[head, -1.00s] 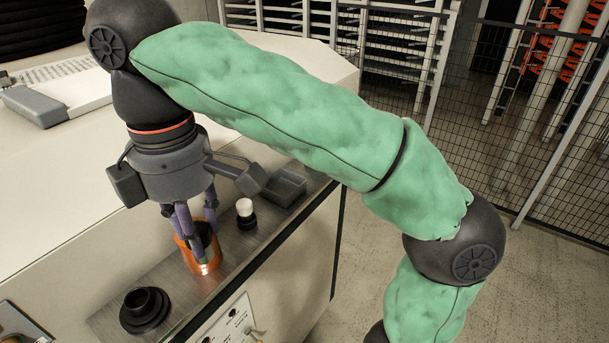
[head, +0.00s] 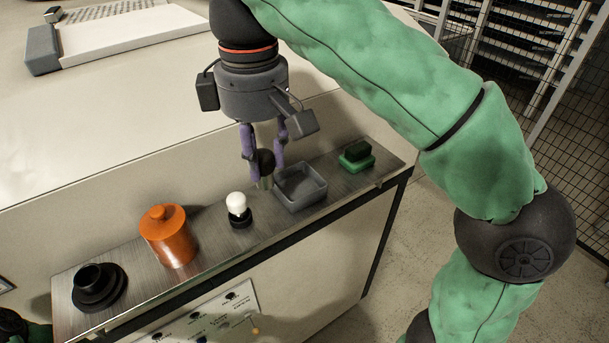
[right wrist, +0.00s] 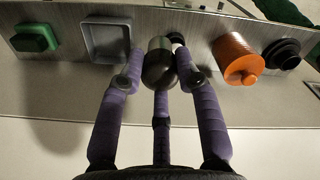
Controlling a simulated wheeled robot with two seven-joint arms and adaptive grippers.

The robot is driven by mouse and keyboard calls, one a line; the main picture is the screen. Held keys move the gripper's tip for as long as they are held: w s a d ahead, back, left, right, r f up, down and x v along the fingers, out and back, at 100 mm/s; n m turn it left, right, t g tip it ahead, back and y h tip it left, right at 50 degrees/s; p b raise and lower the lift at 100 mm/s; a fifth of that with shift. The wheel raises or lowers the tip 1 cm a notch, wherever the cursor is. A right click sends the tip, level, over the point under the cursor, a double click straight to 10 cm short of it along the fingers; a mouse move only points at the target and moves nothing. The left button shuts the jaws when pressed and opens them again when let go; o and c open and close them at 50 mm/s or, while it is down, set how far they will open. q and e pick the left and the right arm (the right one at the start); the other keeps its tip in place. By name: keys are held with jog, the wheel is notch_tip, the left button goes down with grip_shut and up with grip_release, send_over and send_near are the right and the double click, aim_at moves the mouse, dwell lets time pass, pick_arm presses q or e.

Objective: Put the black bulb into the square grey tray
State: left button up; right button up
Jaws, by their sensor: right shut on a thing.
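My right gripper (head: 265,158) is shut on the black bulb (head: 266,163), which hangs with its grey base pointing down. In the head view the bulb is just left of the square grey tray (head: 318,196), near its left rim and apart from the bench top as far as I can tell. The tray looks empty. In the right wrist view the dark round bulb (right wrist: 158,72) sits between the fingers (right wrist: 160,80), with the tray (right wrist: 88,50) to its left. My left gripper does not show.
A white bulb in a black socket (head: 238,219) stands left of the tray. Farther left are an orange lidded pot (head: 172,245) and a black stepped ring (head: 98,290). A green block (head: 357,160) lies right of the tray. The metal bench strip (head: 215,250) is narrow.

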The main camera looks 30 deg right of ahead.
jog(key=w+d+f, duration=0.2)
jog(key=d+f, duration=0.1)
jog(key=w+d+f, duration=0.2)
jog(key=d+f, duration=0.1)
jog(key=f, duration=0.1)
jog(key=w+d+f+p, duration=0.1)
jog(key=w+d+f, duration=0.1)
jog(key=d+f, duration=0.1)
jog(key=shift+d+f, duration=0.15)
jog(key=shift+f, duration=0.4)
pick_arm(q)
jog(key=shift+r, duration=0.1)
pick_arm(e)
jog(key=shift+w+f, duration=0.1)
jog(key=shift+f, duration=0.25)
jog(key=shift+f, duration=0.1)
jog(key=o, duration=1)
jog(key=shift+o, duration=0.2)
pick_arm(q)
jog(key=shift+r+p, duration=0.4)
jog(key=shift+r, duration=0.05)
pick_arm(e)
notch_tip(320, 180, up, 12)
